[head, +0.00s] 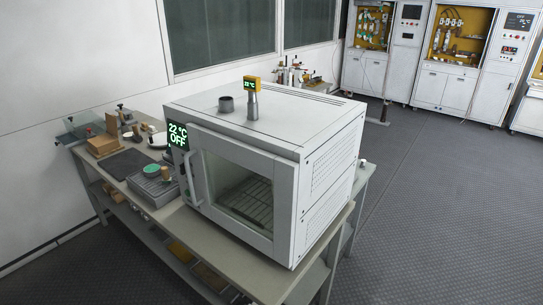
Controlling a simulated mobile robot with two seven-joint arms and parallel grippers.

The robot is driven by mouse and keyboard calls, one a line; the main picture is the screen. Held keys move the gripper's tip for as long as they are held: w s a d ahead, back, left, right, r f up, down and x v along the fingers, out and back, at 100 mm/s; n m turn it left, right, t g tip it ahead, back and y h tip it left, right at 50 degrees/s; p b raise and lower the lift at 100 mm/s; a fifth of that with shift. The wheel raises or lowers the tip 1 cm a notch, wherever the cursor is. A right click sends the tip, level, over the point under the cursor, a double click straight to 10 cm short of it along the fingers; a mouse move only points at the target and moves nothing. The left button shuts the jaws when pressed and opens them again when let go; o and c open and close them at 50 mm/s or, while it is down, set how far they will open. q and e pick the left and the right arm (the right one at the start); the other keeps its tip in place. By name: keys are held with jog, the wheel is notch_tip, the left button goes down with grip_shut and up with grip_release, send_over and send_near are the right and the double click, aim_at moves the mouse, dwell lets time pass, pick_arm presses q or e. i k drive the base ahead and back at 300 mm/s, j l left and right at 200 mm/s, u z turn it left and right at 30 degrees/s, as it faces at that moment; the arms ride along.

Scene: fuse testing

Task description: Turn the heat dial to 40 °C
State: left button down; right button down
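A white oven (285,127) stands on a workbench in the middle of the head view. A black display (178,135) at its front left edge reads 22 °C and OFF in green. The oven's door (239,190) is shut, and a wire rack shows through its glass. A pale vertical handle (190,172) runs along the door's left side. The heat dial cannot be made out; the control strip below the display is narrow, seen at a steep angle and partly behind the handle. Neither of my grippers is in view.
The workbench (122,176) holds trays, a brown box (102,146) and small parts left of the oven. Open dark floor (440,200) lies to the right; cabinets (444,87) stand behind.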

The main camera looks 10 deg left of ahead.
aim_at(182, 167)
jog(key=i+j, duration=0.1)
jog(key=j, duration=0.65)
jog(key=i+j, duration=0.15)
jog(key=j, duration=0.2)
jog(key=j+u, duration=0.1)
jog(key=j, duration=0.25)
jog(key=i, duration=0.05)
